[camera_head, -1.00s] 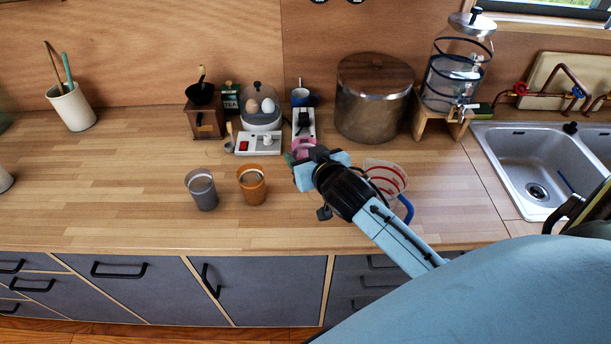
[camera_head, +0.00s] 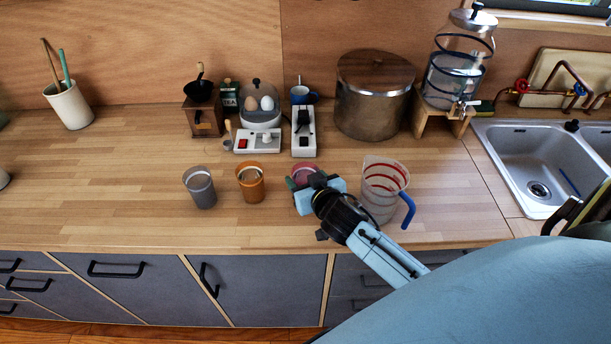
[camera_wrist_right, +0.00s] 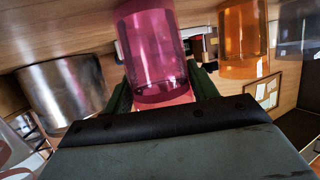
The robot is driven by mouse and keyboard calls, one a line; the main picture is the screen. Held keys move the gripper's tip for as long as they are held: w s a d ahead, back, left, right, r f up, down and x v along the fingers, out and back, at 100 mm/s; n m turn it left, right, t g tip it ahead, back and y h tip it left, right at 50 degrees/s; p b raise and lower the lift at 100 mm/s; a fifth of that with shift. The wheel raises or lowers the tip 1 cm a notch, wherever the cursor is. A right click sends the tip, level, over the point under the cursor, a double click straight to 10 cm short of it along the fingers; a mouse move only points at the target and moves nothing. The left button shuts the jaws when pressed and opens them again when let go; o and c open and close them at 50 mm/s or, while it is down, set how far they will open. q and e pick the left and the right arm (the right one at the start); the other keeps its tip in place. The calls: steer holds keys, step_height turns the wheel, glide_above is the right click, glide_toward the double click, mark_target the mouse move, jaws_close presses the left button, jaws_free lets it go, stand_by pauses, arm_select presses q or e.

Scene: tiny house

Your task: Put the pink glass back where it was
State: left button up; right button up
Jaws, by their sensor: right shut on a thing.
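The pink glass (camera_head: 305,174) is mostly hidden behind my right gripper (camera_head: 304,184) in the head view. In the right wrist view the pink glass (camera_wrist_right: 154,50) sits between the green fingers of my right gripper (camera_wrist_right: 160,95), which is shut on it. In the head view it is just right of the orange glass (camera_head: 250,182) and left of the measuring jug (camera_head: 383,190). Whether its base touches the counter cannot be seen. The grey glass (camera_head: 201,188) stands left of the orange one. My left gripper is not in view.
The wooden counter (camera_head: 110,190) is clear at the left. Behind stand white power strips (camera_head: 257,145), an egg cooker (camera_head: 261,119), a large pot (camera_head: 373,100) and a water dispenser (camera_head: 458,70). The sink (camera_head: 530,160) is at the right. The jug stands close to my right gripper.

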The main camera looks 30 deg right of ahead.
steer(key=shift+f, duration=0.1)
steer(key=o, duration=1.3)
steer(key=shift+o, duration=0.2)
steer(key=shift+s+r, duration=0.15)
steer(key=shift+r, duration=0.05)
steer(key=v, duration=1.1)
steer(key=shift+s, duration=0.3)
